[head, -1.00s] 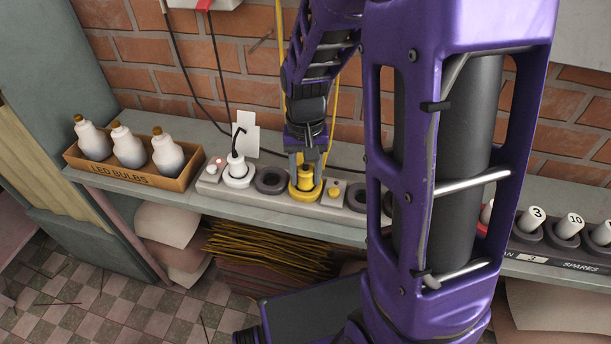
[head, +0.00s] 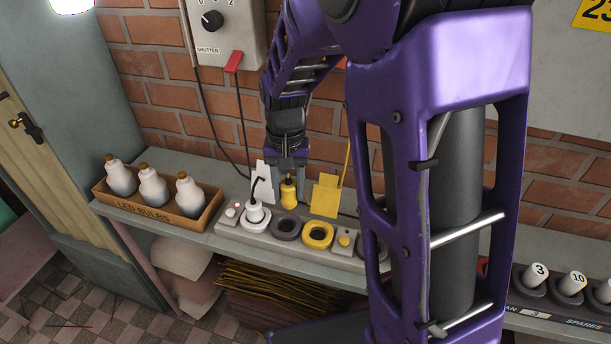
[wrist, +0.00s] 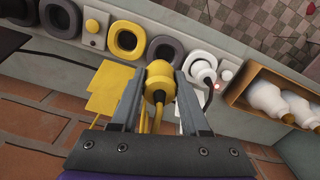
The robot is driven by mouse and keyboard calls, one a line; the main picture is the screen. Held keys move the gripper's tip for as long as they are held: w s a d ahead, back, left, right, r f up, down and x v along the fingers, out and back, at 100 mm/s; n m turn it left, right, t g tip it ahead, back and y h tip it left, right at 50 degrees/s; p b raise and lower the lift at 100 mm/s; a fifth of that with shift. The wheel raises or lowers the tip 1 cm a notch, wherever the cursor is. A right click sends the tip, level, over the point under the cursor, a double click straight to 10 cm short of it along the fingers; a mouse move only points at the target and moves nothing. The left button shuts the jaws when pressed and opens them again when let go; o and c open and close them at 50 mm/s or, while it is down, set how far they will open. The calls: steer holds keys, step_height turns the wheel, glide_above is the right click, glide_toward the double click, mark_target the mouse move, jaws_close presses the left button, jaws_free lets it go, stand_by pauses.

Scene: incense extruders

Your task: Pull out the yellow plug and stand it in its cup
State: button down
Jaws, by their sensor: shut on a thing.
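My gripper (head: 289,170) is shut on the yellow plug (head: 289,193) and holds it up in the air, roughly upright, with its cord hanging behind. The plug also shows between the fingers in the wrist view (wrist: 160,80). A yellow-ringed socket (head: 318,235) on the grey strip is empty, below and to the right of the plug; it shows in the wrist view too (wrist: 127,38). I cannot tell for certain which opening is the plug's cup. A dark ring (head: 287,227) beside it is also empty.
A white plug (head: 255,212) with a black cord stands in the strip. A box of LED bulbs (head: 157,205) is at left. A yellow card (head: 325,195) stands behind the strip. Numbered white spares (head: 536,275) are at right. My arm hides part of the shelf.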

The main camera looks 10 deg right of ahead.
steer(key=shift+w+a+f, duration=0.25)
steer(key=shift+a, duration=0.3)
step_height(320, 180, down, 5)
steer(key=b, duration=0.4)
steer(key=shift+f, duration=0.15)
steer(key=shift+f+b, duration=0.95)
steer(key=shift+f, duration=0.5)
stand_by(0.8)
steer(key=shift+c, duration=1.6)
jaws_free()
